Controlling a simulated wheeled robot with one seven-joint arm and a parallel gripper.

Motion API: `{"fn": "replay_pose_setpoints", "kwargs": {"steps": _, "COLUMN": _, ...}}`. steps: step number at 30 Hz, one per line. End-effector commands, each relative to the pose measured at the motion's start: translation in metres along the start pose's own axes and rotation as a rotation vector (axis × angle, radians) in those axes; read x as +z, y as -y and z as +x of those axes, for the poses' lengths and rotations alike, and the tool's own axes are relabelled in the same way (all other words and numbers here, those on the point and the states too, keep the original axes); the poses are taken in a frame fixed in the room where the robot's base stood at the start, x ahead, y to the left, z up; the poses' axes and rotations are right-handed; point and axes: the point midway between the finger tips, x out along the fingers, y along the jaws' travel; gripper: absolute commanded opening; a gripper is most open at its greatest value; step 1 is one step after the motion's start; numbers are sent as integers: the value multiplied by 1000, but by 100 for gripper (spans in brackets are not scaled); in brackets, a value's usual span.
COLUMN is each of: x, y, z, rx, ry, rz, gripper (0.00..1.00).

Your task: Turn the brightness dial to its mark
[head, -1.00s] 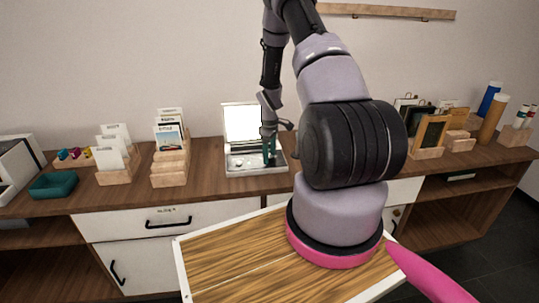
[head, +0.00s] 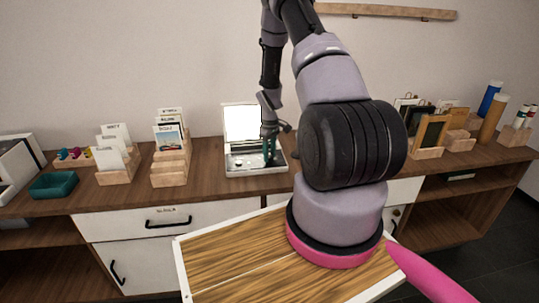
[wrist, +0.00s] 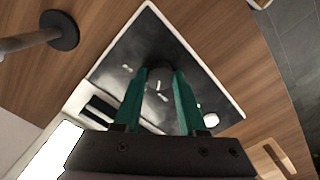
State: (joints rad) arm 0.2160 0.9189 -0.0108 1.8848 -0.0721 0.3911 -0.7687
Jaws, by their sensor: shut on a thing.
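The brightness dial (wrist: 158,80) is a dark round knob on the black panel (wrist: 205,88) of a small device. My gripper (wrist: 160,74) has two teal fingers, one on each side of the dial, and is shut on it. Pale marks show on the panel near the dial, but I cannot tell which is its mark or where the dial points. In the head view my gripper (head: 269,152) reaches down to the device (head: 240,171), which has a lit white screen (head: 242,122). The dial is too small to make out there.
A white knob (wrist: 210,119) sits on the panel beside the right finger. Wooden card racks (head: 170,168) and a teal tray (head: 53,185) stand to the left on the counter. A framed board (head: 430,134) and tubes (head: 491,120) stand to the right. Bare counter flanks the device.

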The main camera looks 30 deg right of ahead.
Motion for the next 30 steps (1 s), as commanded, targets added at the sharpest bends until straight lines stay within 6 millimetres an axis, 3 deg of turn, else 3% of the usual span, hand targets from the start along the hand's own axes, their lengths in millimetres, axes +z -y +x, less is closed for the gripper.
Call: {"fn": "replay_pose_setpoints", "kwargs": {"steps": 30, "x": -1, "y": 0, "z": 0, "rx": 1, "ry": -2, "rz": 963, "gripper": 0}}
